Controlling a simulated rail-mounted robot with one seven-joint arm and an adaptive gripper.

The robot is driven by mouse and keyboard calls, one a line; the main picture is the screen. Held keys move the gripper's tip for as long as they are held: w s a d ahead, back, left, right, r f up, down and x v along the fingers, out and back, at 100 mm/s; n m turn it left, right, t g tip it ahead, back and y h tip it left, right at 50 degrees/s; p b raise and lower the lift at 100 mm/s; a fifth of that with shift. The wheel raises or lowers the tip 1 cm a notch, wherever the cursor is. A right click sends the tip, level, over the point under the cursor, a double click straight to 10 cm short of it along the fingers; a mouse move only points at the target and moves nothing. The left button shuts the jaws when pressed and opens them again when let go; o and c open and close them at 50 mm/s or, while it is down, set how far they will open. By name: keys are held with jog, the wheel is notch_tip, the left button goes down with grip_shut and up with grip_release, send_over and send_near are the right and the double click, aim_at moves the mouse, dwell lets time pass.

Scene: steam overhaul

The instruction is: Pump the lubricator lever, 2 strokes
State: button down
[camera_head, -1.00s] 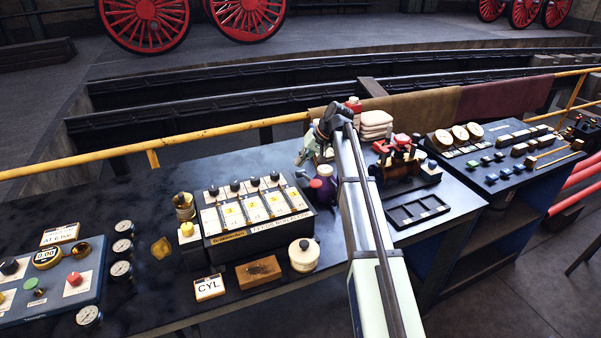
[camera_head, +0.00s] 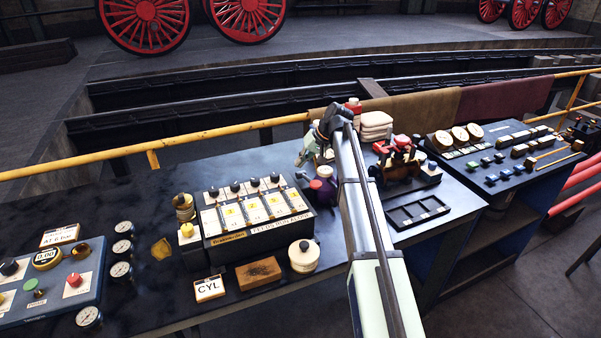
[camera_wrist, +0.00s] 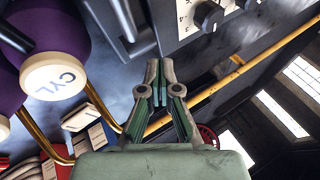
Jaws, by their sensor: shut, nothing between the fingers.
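The lubricator (camera_head: 255,216) is a dark box with several numbered feed panels and black knobs along its top. Part of a grey panel with knobs (camera_wrist: 208,16) shows at the top of the wrist view. A dark upright bar (camera_wrist: 125,18) stands beside that panel; I cannot tell whether it is the pump lever. No lever shows clearly in the head view. My gripper (camera_head: 306,156) is behind the box's right end, partly hidden by my arm. In the wrist view my gripper (camera_wrist: 160,68) is shut and empty, its fingertips apart from the bar.
A purple can (camera_head: 322,188) stands close to my gripper; a purple can with a CYL cap (camera_wrist: 54,77) fills the wrist view's left. A cream lidded pot (camera_head: 304,255), wooden block (camera_head: 258,272) and CYL card (camera_head: 209,288) lie in front. A yellow rail (camera_head: 215,138) runs behind.

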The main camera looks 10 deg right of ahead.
aim_at(301, 174)
jog(key=shift+f, duration=0.15)
jog(key=shift+s+f, duration=0.1)
jog(key=shift+f, duration=0.15)
jog(key=shift+s+d+f, duration=0.1)
jog(key=shift+s+f, duration=0.05)
jog(key=shift+f, duration=0.15)
dwell(0.8)
jog(key=shift+s+f+b, duration=0.35)
jog(key=shift+s+f, duration=0.05)
jog(key=shift+f, duration=0.2)
jog(key=shift+s+f+b, duration=0.3)
jog(key=shift+s+f, duration=0.1)
jog(key=shift+f, duration=0.2)
dwell(1.1)
jog(key=shift+r, duration=0.1)
jog(key=shift+w+a+r+p, duration=0.2)
jog(key=shift+w+r+p, duration=0.2)
jog(key=shift+r+p, duration=0.25)
jog(key=shift+w+r, duration=0.3)
jog(key=shift+w+r, duration=0.1)
